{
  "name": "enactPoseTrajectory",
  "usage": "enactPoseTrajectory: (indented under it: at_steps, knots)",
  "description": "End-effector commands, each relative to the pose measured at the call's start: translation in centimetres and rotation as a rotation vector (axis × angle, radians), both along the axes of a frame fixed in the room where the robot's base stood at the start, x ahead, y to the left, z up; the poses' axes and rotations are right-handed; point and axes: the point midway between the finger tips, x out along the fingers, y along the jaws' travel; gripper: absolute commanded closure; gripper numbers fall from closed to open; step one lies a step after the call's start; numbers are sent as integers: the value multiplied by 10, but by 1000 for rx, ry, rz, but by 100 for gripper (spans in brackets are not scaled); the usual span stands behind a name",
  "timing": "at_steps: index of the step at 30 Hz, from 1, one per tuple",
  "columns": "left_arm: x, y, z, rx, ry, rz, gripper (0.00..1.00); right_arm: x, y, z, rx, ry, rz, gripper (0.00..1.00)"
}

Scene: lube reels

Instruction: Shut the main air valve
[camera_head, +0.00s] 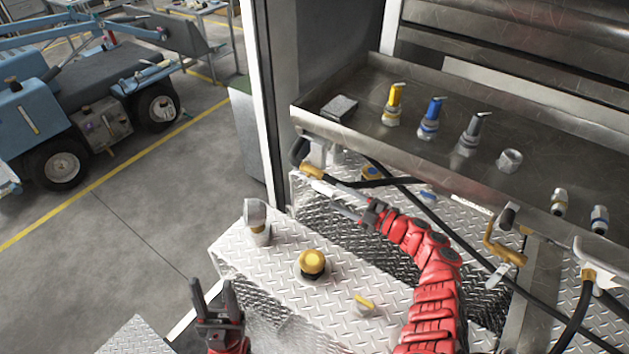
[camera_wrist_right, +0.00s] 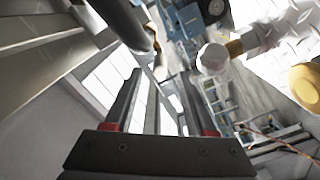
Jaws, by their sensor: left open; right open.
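A brass fitting (camera_head: 312,172) with a black end (camera_head: 299,151) sits below the front left corner of the steel tray; which part is the main air valve is not clear. My right gripper (camera_head: 322,190) is open, its fingertips just below and close to this fitting; contact cannot be told. In the right wrist view, the open fingers (camera_wrist_right: 160,82) have a black rounded part (camera_wrist_right: 122,20) beyond them at the top. A yellow-handled valve (camera_head: 365,303) stands on the diamond plate. My left gripper (camera_head: 214,298) is open and empty at the lower left.
The steel tray (camera_head: 345,143) holds yellow, blue and grey nozzles. Another brass-coloured valve (camera_head: 500,245) and black hoses are at right.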

Motion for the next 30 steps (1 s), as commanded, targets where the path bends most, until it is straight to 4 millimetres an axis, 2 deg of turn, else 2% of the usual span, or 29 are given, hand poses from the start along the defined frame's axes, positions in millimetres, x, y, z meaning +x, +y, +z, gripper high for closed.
enactPoseTrajectory:
  at_steps: [1,6,15,21,28,29,30]
  knots:
    - [0,0,3,0,0,0,50,6,9,5,4,-2,2,44]
    - [0,0,3,0,0,0,50,23,31,4,4,-3,2,44]
    - [0,0,-6,0,0,0,50,48,65,-1,4,-1,-1,44]
    - [0,0,-8,0,0,0,50,54,74,0,0,0,1,44]
    - [0,0,-7,0,0,0,50,54,75,0,-1,0,2,44]
    - [0,0,-7,0,0,0,50,54,75,0,-1,-1,1,46]
    - [0,0,-7,0,0,0,50,54,75,0,-1,-1,1,53]
